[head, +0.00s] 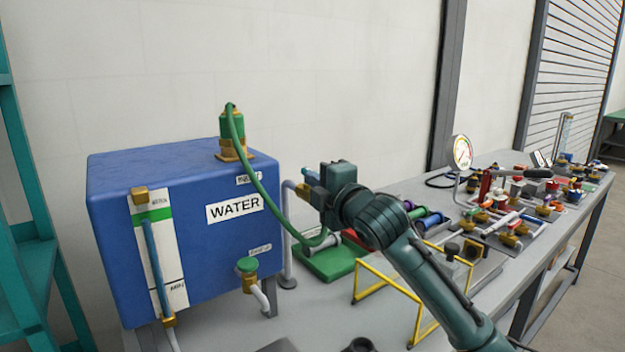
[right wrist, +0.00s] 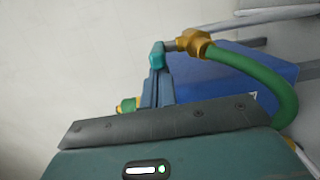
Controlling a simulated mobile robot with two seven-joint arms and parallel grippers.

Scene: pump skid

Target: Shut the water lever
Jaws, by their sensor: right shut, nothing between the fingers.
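The blue water tank (head: 190,230), labelled WATER, stands on the left end of the bench. A brass fitting (head: 310,176) sits on a grey pipe at its right side, with a green hose running to it. The right wrist view shows this brass fitting (right wrist: 193,43) close up, with a small teal lever-like piece (right wrist: 157,56) beside it. My right gripper (head: 308,193) is shut and empty at the fitting. In the right wrist view, its fingers (right wrist: 159,82) reach up to the teal piece and seem to touch it. The exact contact and the lever's angle are unclear.
A green-capped valve (head: 247,265) is on the tank's front, and a brass and green cap (head: 232,135) on top. A yellow-framed clear guard (head: 400,285) stands under my right arm. Several valves and a gauge (head: 462,152) crowd the bench further right.

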